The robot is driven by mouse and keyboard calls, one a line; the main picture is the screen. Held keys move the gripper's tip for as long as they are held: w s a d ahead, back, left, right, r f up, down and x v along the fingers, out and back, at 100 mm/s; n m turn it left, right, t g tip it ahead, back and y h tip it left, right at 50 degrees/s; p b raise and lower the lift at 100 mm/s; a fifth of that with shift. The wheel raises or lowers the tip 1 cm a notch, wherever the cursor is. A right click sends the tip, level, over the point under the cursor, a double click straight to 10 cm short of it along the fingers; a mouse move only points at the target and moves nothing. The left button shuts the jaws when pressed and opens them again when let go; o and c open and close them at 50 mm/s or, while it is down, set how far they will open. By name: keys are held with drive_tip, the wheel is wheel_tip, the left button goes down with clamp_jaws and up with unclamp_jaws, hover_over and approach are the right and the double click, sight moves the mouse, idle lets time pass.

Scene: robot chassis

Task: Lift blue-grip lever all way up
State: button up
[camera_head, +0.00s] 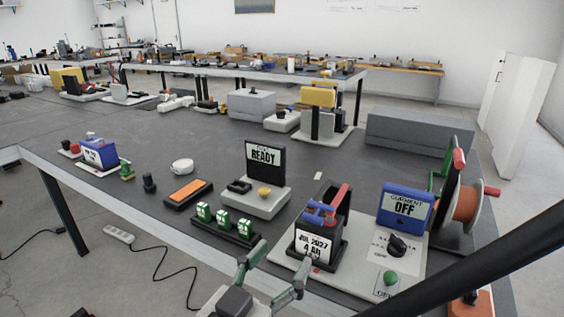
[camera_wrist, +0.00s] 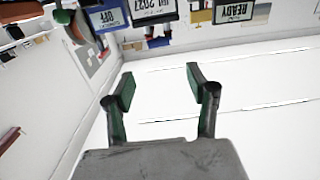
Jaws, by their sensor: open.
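The blue-grip lever (camera_head: 318,213) is on a dark box with a white label (camera_head: 306,244) reading JUL 2027, on a light base plate. Its blue grip lies low, just above the label. A red-handled lever (camera_head: 340,197) beside it slants upward. My gripper (camera_head: 281,258) is open and empty, in front of and to the left of the box, apart from the lever. In the wrist view my gripper (camera_wrist: 160,80) has nothing between its fingers. That view looks upside down. The labelled box (camera_wrist: 154,8) shows at its top edge, with a small blue patch (camera_wrist: 158,42) near it.
Right of the box stand a blue OFF display (camera_head: 405,204), a black knob (camera_head: 398,245) and a green button (camera_head: 390,278). A reel (camera_head: 465,202) is behind them. Left are green switches (camera_head: 222,219) and a READY display (camera_head: 265,160). A dark bar crosses the lower right.

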sight(312, 217)
drive_tip(key=x, duration=1.3)
drive_tip(key=shift+d, duration=0.1)
clamp_jaws()
